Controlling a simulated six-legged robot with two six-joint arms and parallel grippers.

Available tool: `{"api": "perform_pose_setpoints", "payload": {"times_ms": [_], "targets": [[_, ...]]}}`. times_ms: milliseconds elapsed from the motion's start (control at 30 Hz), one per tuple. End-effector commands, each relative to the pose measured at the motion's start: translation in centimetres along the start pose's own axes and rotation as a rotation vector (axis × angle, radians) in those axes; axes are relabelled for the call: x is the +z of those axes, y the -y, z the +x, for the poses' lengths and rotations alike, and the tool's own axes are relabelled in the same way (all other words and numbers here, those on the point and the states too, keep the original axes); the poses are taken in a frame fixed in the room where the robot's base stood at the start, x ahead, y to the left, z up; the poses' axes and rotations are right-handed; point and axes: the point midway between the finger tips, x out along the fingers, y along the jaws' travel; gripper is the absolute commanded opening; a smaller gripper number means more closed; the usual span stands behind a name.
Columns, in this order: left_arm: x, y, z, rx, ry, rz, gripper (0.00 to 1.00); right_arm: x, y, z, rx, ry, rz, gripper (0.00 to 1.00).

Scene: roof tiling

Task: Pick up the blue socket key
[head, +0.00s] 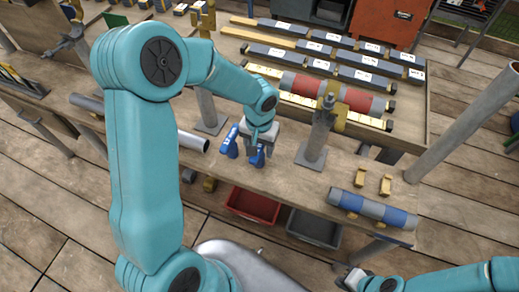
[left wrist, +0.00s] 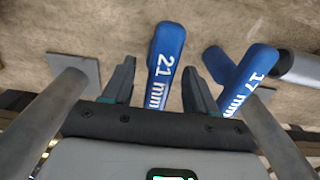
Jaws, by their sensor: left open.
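Two blue socket keys show. The one marked "21 mm" (left wrist: 165,62) lies between the fingers of my left gripper (left wrist: 158,85) in the left wrist view, with a gap on both sides. The one marked "17 mm" (left wrist: 244,78) lies to its right, outside the fingers. In the head view the left gripper (head: 260,146) is low over the wooden bench, open, with one blue key (head: 257,158) below it and the other blue key (head: 230,143) just left. The gripper partly hides the nearer key. My right gripper (head: 352,279) is at the bottom edge; its fingers are unclear.
A grey tube (head: 193,141) lies left of the keys. A post on a square foot (head: 316,140) stands close right. A blue-banded tube (head: 372,208) lies at the bench's right front. Red (head: 252,205) and grey (head: 315,227) bins sit below the front edge.

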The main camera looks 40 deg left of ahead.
Motion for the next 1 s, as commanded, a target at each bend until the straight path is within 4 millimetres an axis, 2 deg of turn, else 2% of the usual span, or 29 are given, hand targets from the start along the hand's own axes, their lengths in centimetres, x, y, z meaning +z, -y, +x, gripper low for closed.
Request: {"api": "perform_pose_setpoints", "payload": {"times_ms": [233, 267, 400, 433, 667, 767, 1000], "targets": [[-0.1, -0.1, 0.3, 0.000, 0.000, -0.001, 0.57, 0.0, 0.0, 0.0, 0.000, 0.000, 0.000, 0.00], [-0.1, -0.1, 0.3, 0.000, 0.000, -0.001, 0.51, 0.0, 0.0, 0.0, 0.000, 0.000, 0.000, 0.00], [-0.1, -0.1, 0.3, 0.000, -0.001, -0.001, 0.05, 0.0, 0.0, 0.0, 0.000, 0.000, 0.000, 0.00], [-0.1, 0.0, 0.3, 0.000, -0.001, -0.001, 0.00, 0.0, 0.0, 0.0, 0.000, 0.000, 0.000, 0.00], [-0.1, -0.1, 0.2, 0.000, -0.001, -0.001, 0.00, 0.0, 0.0, 0.0, 0.000, 0.000, 0.000, 0.00], [-0.2, 0.0, -0.5, 0.000, -0.005, -0.001, 0.00, 0.0, 0.0, 0.0, 0.000, 0.000, 0.000, 0.00], [-0.2, -0.1, -5.4, 0.002, -0.008, -0.002, 0.00, 0.0, 0.0, 0.1, 0.000, 0.000, 0.000, 0.00]]}}
